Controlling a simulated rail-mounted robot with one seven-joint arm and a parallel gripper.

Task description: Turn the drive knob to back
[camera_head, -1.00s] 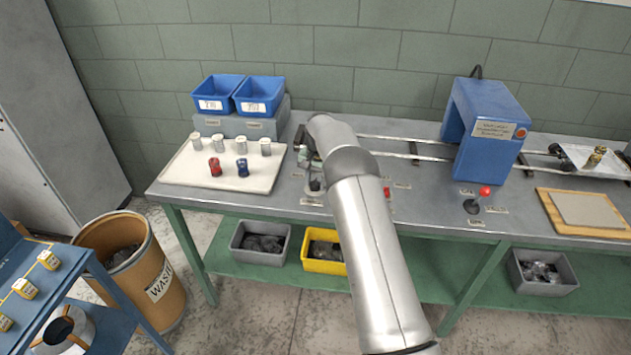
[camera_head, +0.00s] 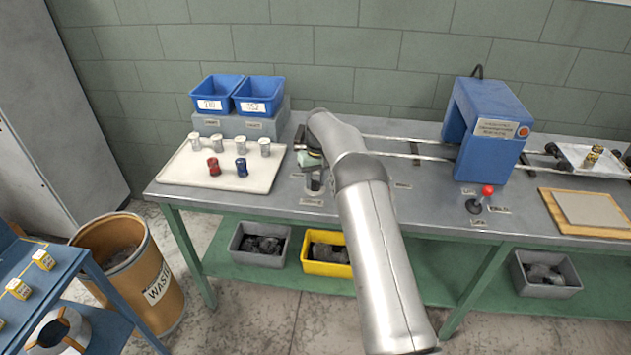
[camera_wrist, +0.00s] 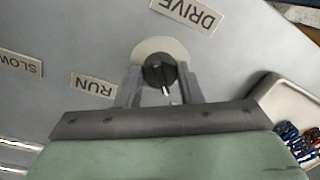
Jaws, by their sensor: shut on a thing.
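The drive knob (camera_wrist: 160,71) is small, round and dark, on a pale disc below the upside-down DRIVE label (camera_wrist: 186,13) in the wrist view. A short white pointer on it points toward the bottom of the picture. My gripper (camera_wrist: 159,84) is shut on the knob, one finger on each side. A RUN label (camera_wrist: 93,86) lies left of the knob. A BACK label is not seen. In the head view my arm hides most of the knob area.
A pale tray (camera_head: 225,180) with several spools stands left of my gripper. Two blue bins (camera_head: 218,88) sit behind it. Rails run right to a blue housing (camera_head: 487,140). A red-tipped lever (camera_head: 487,191) stands at the front right. A SLOW label (camera_wrist: 20,64) also shows.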

